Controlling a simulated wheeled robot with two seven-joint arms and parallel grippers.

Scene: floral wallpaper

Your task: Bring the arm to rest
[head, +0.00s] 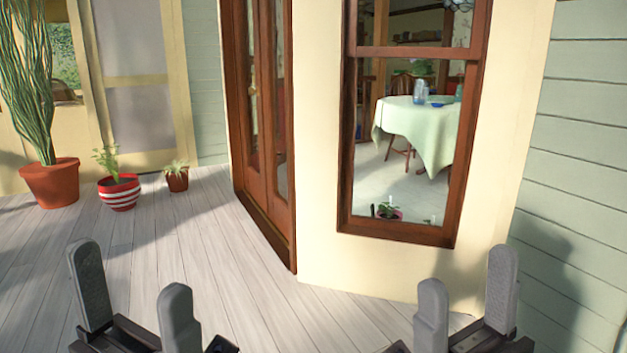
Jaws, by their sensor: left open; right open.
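My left gripper (133,291) is at the lower left of the head view, its two grey fingers upright and apart with nothing between them. My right gripper (466,293) is at the lower right, also open and empty, its two grey fingers apart. Both point up and away over the porch floor. The arm links behind the grippers are mostly cut off by the lower edge of the view.
A plank floor (165,235) lies ahead, clear in the middle. A big terracotta pot (50,184), a red striped pot (119,194) and a small pot (177,181) stand at left. A wood-framed door (262,130), a window (348,150) and green siding (580,150) bound the right.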

